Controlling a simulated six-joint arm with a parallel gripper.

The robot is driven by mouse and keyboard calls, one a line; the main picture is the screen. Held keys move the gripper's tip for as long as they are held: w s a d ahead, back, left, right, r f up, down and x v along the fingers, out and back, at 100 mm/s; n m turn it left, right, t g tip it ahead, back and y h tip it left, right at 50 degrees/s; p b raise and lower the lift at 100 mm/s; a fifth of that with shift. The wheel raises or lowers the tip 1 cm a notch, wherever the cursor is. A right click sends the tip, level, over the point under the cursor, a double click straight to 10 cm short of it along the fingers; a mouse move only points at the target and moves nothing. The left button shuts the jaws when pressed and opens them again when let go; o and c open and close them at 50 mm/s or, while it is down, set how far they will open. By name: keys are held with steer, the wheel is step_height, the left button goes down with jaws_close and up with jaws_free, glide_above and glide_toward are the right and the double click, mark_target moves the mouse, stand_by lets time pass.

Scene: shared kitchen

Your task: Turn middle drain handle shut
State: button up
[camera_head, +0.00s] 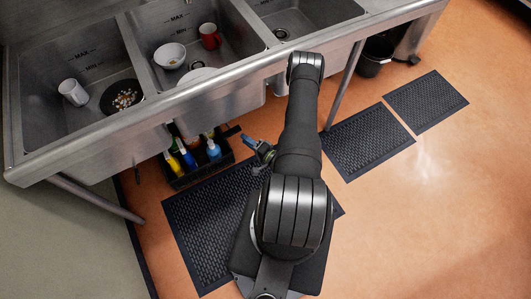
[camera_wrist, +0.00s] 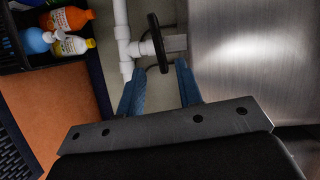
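A black drain handle, an oval lever (camera_wrist: 158,43), shows edge-on in the wrist view, beside a white pipe under the sink. My gripper (camera_wrist: 160,67) is open, with its two blue fingers apart. The lower end of the handle appears between the fingertips in the picture; I see no clear contact and cannot tell the depth gap. In the head view my gripper (camera_head: 250,141) is partly visible beside my arm, below the sink's front edge. I cannot make out the handle clearly there.
The steel sink (camera_head: 272,66) has three basins with mugs, a bowl and a dark plate. A black crate (camera_head: 178,181) of bottles stands under it; the wrist view also shows bottles (camera_wrist: 68,19) at upper left. A metal panel (camera_wrist: 250,60) is close on the right. Black mats (camera_head: 365,142) lie on the floor.

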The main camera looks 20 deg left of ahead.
steer(key=v, duration=0.9)
steer(key=shift+d, duration=0.35)
steer(key=shift+s, duration=0.15)
